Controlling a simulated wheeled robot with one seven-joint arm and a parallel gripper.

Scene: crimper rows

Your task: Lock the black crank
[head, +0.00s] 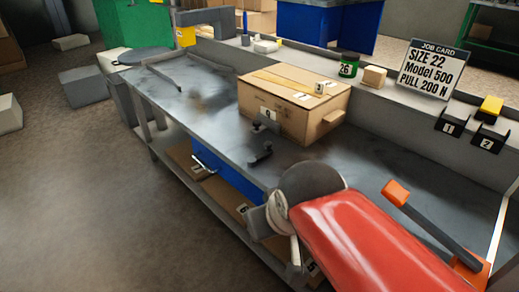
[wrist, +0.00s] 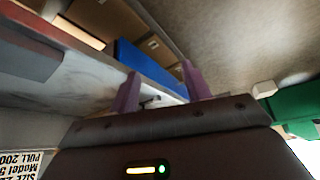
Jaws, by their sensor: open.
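A small black crank-like part (head: 262,153) lies on the grey bench top, in front of the cardboard box and below a small grey plate (head: 266,119) with a number tag. Whether it is locked cannot be told. In the wrist view, my gripper (wrist: 160,82) has two purple fingers, spread apart. A small dark part (wrist: 150,99) shows between them at the bench; I cannot tell if it is the crank or if it touches a finger. In the head view my red arm reaches over the bench at the lower right, and the gripper cannot be made out.
A cardboard box (head: 290,100) stands mid-bench. An orange-handled lever (head: 432,216) rises at the right. The bench's left part is mostly clear.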

